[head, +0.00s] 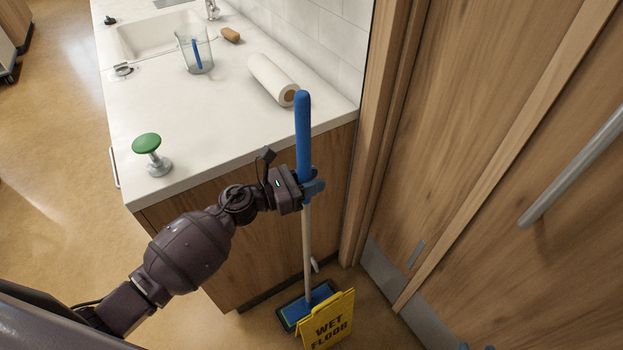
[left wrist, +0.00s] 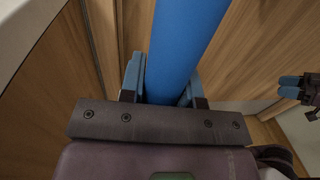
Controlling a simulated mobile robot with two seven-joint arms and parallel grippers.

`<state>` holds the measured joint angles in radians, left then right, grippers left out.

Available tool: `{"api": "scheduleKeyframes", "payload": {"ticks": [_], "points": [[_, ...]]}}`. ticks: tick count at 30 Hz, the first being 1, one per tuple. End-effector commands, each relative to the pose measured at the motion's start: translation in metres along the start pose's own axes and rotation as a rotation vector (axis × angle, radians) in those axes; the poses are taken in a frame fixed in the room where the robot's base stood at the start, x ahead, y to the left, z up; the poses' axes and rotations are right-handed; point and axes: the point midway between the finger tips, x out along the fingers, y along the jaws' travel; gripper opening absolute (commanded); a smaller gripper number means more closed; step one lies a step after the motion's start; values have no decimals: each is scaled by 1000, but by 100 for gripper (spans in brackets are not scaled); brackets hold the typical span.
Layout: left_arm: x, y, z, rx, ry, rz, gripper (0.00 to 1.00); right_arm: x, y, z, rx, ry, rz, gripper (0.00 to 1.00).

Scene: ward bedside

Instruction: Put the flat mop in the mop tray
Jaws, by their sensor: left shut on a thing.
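The flat mop stands nearly upright in the head view, with a blue grip (head: 302,125), a pale pole (head: 307,245) and a blue head (head: 322,293) near the floor. My left gripper (head: 312,186) is shut around the lower blue grip; the left wrist view shows the grip (left wrist: 185,45) between its fingers (left wrist: 160,85). The dark-rimmed mop tray (head: 284,319) shows around the head. Whether the head rests on its bottom is unclear, as the sign hides part. My right gripper (left wrist: 290,86) shows small at the right; its opening is unclear.
A yellow wet floor sign (head: 328,322) stands just in front of the tray. The counter (head: 225,120) holds a paper roll (head: 270,78), a clear jug (head: 196,55) and a green-topped stamp-like object (head: 147,145). A wooden door (head: 480,130) closes off the right.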

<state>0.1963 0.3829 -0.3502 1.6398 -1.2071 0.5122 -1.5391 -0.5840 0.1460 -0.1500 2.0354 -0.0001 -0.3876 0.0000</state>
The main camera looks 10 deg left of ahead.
Motion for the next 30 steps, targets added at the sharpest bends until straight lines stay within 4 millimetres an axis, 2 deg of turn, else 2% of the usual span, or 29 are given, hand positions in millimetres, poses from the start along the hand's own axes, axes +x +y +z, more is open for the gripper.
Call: {"api": "scheduleKeyframes", "payload": {"ticks": [2,3,7,19,23,30], "points": [[0,0,-3,-1,0,0,7,2,0,5,-1,-6,-1,43],[0,0,-3,-1,1,0,35,2,0,4,-1,-5,-1,43],[0,0,-2,0,1,0,55,2,0,3,-1,-4,-1,43],[0,0,4,1,0,0,56,0,0,-3,-1,3,0,43],[-19,0,-1,-1,4,1,56,2,0,3,-1,-5,-1,43],[-66,-1,-2,-2,5,2,56,4,-1,9,-1,-13,-2,43]]}}
